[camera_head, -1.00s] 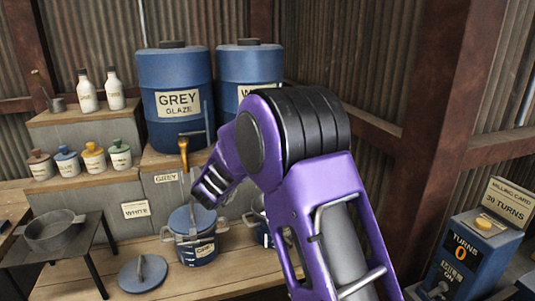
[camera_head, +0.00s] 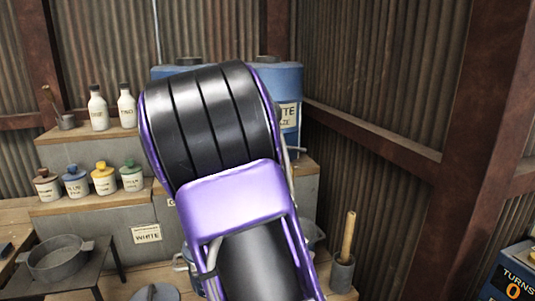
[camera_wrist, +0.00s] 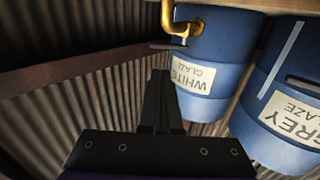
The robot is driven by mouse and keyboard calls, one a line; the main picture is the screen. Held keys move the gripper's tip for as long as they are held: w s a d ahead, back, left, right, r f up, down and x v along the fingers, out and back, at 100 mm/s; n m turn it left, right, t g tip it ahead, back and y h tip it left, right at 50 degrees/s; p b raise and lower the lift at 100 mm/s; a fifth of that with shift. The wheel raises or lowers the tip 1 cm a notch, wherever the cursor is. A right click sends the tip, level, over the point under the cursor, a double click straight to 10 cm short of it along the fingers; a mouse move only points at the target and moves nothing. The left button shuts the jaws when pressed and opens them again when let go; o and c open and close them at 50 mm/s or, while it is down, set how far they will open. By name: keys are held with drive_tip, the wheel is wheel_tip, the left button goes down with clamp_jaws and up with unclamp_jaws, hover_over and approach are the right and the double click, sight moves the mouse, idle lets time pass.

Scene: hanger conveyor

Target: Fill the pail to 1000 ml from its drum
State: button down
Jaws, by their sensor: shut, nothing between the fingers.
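In the wrist view, which looks upside down, my gripper (camera_wrist: 160,75) has its dark fingers together and empty. They point towards a dark lever (camera_wrist: 168,45) by the brass tap (camera_wrist: 185,22) of the blue drum labelled WHITE GLAZE (camera_wrist: 193,78). I cannot tell whether they touch it. The drum labelled GREY GLAZE (camera_wrist: 300,112) is to the right there. In the head view my arm hides the gripper, both taps and most of the pail area. A bit of a blue pail with a metal handle (camera_head: 183,262) shows left of the arm.
A grey lid (camera_head: 156,293) lies on the bench front. A pan (camera_head: 58,262) stands on a small stand at left. Small jars (camera_head: 104,180) and white bottles (camera_head: 98,110) line the steps. A pestle in a mortar (camera_head: 343,270) stands at right. A corrugated wall closes the back.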

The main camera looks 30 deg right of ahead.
sight(299, 151)
drive_tip(key=x, duration=1.4)
drive_tip(key=shift+s+d, duration=0.1)
drive_tip(key=shift+d, duration=0.05)
drive_tip(key=shift+d+f+b, duration=0.15)
drive_tip(key=shift+b, duration=0.4)
